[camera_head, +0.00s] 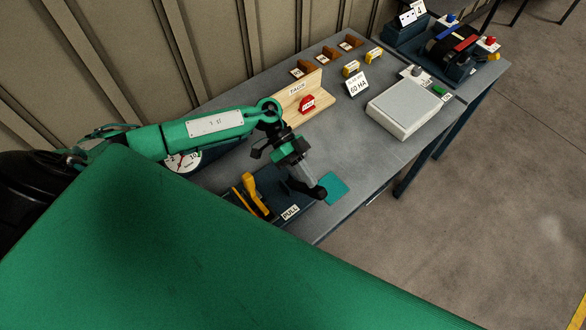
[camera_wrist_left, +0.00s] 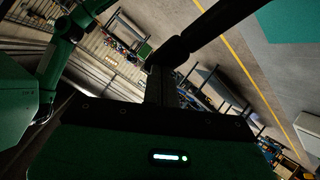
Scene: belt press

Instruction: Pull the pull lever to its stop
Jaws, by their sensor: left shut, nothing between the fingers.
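The pull lever (camera_head: 251,188) is a yellow upright handle on a dark blue base with a white PULL label (camera_head: 290,212), near the front edge of the bench. My left gripper (camera_head: 318,191) is shut and empty, pointing down to the right of the yellow handle and apart from it. Its dark tip lies over the right end of the base, beside a teal pad (camera_head: 336,190). I cannot tell whether it touches the base. In the left wrist view the dark fingers (camera_wrist_left: 165,82) show, but the yellow handle does not. My right gripper is not in view.
A round gauge (camera_head: 183,161) stands behind my left arm. A wooden TAGS rack (camera_head: 292,98) with a red tag (camera_head: 307,103) stands at the back. A pale grey box (camera_head: 404,112) and a 60 HZ sign (camera_head: 357,87) stand farther right. The bench between is clear.

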